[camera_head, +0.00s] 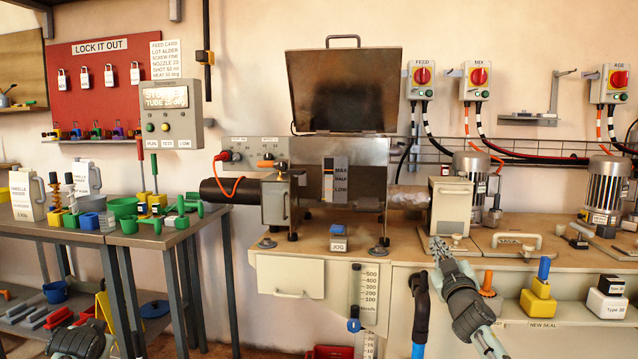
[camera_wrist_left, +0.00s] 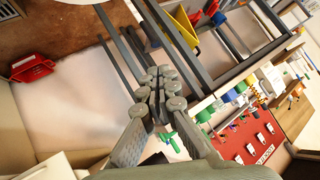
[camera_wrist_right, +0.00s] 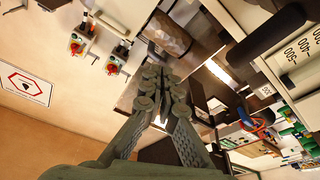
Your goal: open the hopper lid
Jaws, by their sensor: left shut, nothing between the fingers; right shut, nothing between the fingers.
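The hopper lid (camera_head: 345,90) is a dark metal panel with a bar handle (camera_head: 343,40) at its upper edge. It stands raised, nearly upright, above the back of the steel hopper (camera_head: 355,180), whose front has a MAX/HALF/LOW level gauge. My right gripper (camera_head: 440,248) is shut and empty, low in front of the bench and right of the hopper, apart from the lid. Its closed fingers also show in the right wrist view (camera_wrist_right: 160,95). My left gripper is shut and empty in the left wrist view (camera_wrist_left: 160,97); in the head view only part of that arm shows at the bottom left.
A control panel (camera_head: 167,112) and a side table (camera_head: 160,235) with green and yellow parts stand left of the machine.

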